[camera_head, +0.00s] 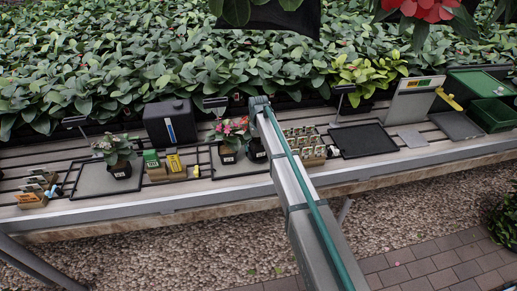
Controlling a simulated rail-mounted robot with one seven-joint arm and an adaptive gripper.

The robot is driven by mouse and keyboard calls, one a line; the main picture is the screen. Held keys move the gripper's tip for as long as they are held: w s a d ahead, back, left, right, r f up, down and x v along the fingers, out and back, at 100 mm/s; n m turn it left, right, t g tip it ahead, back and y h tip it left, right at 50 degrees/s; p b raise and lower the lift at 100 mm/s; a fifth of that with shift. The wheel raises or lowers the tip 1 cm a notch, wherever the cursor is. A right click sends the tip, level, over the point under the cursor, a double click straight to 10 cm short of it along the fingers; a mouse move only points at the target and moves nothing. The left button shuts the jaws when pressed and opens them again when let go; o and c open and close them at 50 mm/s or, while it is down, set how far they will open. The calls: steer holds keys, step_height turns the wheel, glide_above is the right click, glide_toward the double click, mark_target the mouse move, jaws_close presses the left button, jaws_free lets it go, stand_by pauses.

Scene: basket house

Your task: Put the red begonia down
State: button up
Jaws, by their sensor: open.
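Two potted flowering plants stand close together on the bench in the middle. One dark pot with a white label (228,156) stands on the left, with pink flowers (221,128) above it. A second dark pot (257,151) stands just right of it, partly behind my arm. Red flowers (241,122) show between and above the two; I cannot tell for sure which pot they belong to. My arm crosses the view from the bottom to a joint just above these plants. My gripper does not show; it is hidden behind the arm link or too small to make out.
A plant with pale flowers (112,148) stands on a grey tray at left. A black box (170,123), small seed packs (174,164), a block of labelled cells (304,145), a black tray (362,140) and green crates (491,114) line the bench. Red flowers (430,9) hang at top right.

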mark_target(258, 145)
step_height(258, 145, up, 11)
steer(key=b, duration=0.3)
stand_by(0.4)
